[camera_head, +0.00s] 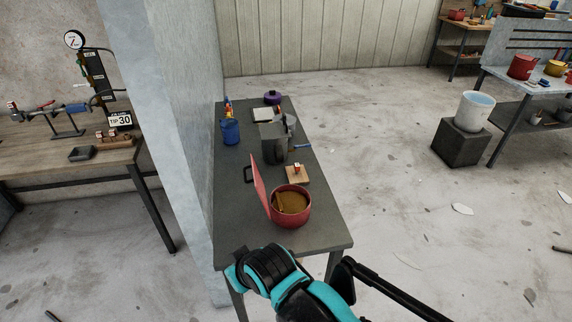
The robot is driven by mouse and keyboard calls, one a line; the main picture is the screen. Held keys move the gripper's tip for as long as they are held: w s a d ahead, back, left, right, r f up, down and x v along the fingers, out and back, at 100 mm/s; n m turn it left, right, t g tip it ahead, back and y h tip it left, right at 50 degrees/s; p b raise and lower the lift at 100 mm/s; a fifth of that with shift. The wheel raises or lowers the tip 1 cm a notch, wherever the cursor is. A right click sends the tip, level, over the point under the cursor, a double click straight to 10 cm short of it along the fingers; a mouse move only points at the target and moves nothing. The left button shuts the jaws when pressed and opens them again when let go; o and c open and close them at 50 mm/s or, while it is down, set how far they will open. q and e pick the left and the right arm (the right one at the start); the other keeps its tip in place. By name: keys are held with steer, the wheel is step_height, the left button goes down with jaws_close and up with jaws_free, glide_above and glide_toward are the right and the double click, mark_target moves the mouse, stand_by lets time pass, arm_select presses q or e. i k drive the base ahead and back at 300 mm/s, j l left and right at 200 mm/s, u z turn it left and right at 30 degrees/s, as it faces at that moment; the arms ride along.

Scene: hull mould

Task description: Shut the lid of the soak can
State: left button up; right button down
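The soak can, a round red pot (291,219), stands near the front of the narrow dark table. It is open and holds brown stuff, with a light stick-like piece in it. Its red lid (259,188) stands up steeply at the can's left side. A teal and black arm part of mine crosses the bottom middle, in front of the table's near edge. No gripper fingers can be made out, so neither gripper is plainly in view.
Behind the can on the dark table (237,225) are a small wooden block (297,176), a grey container (272,146), a blue cup (230,132) and a purple-lidded pot (273,97). A wall (185,120) borders the table's left. Open floor lies to the right.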

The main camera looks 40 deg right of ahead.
mark_target(259, 184)
steer(key=i+j+z, duration=0.15)
steer(key=z, duration=0.35)
steer(key=i+j+z, duration=0.3)
steer(key=z, duration=0.2)
steer(key=i+j+z, duration=0.15)
steer(key=j+z, duration=0.15)
steer(key=z, duration=0.2)
steer(key=j+z, duration=0.35)
steer(key=z, duration=0.15)
steer(key=l+z, duration=0.15)
steer(key=l, duration=0.3)
